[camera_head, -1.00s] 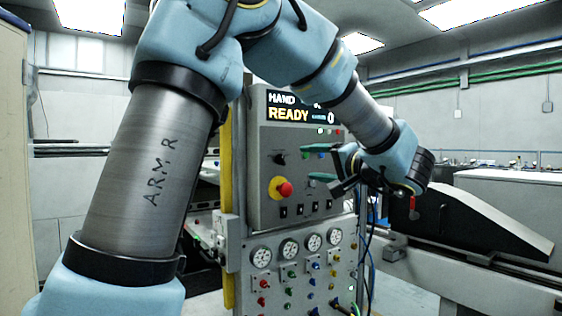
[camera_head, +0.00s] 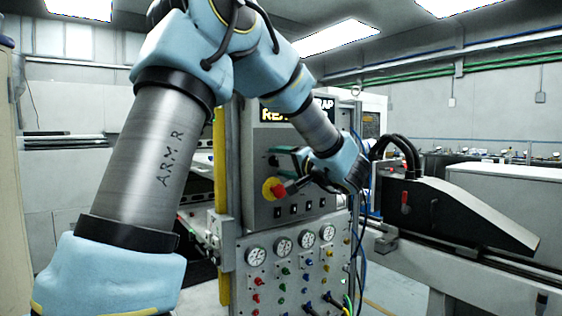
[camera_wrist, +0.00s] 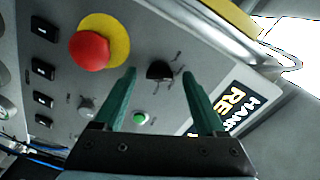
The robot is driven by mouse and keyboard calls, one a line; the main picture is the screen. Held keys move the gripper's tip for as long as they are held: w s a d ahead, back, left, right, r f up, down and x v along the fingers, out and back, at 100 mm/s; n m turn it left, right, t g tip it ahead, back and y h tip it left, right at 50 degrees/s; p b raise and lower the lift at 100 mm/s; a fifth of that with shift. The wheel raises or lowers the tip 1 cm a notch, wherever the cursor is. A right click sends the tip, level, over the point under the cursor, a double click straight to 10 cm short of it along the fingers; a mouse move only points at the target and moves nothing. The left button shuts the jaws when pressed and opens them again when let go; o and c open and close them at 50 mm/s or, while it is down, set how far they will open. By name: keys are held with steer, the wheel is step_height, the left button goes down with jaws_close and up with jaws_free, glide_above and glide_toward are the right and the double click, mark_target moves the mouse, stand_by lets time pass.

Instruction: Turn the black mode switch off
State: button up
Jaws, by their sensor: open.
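The black mode switch (camera_wrist: 160,71) is a round knob on the grey panel face, with label marks around it. In the wrist view it lies between the two green fingertips of my gripper (camera_wrist: 159,75), with a gap on each side. I cannot tell its exact setting or how far the fingertips are from the panel. In the head view the switch (camera_head: 273,160) shows small and dark just left of my gripper (camera_head: 285,168). My gripper is open and empty, and my wrist hides part of the panel.
A red emergency button (camera_wrist: 89,50) on a yellow disc stands close beside the switch. A green lamp (camera_wrist: 140,118), a grey knob (camera_wrist: 86,106) and several black rocker switches (camera_wrist: 43,68) share the panel. A lit display (camera_wrist: 236,105) is near the right finger. Gauges (camera_head: 284,247) sit below.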

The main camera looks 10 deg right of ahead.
jaws_close()
stand_by(0.5)
steer(key=shift+f+b, duration=0.15)
steer(key=shift+b, duration=0.55)
steer(key=n+b, duration=0.1)
steer(key=b, duration=0.3)
steer(key=shift+f, duration=0.25)
steer(key=n+b, duration=0.2)
steer(key=b, duration=0.7)
steer(key=shift+f+n, duration=0.1)
steer(key=shift+n, duration=0.3)
steer(key=n+b, duration=0.3)
steer(key=b, duration=0.7)
steer(key=shift+n+b, duration=0.35)
steer(key=shift+n, duration=0.05)
steer(key=shift+r+n+b, duration=0.3)
steer(key=shift+n+b, duration=0.2)
steer(key=shift+b, duration=0.6)
steer(key=shift+r+n+b, duration=0.2)
steer(key=shift+n+b, duration=0.1)
steer(key=shift+b, duration=0.1)
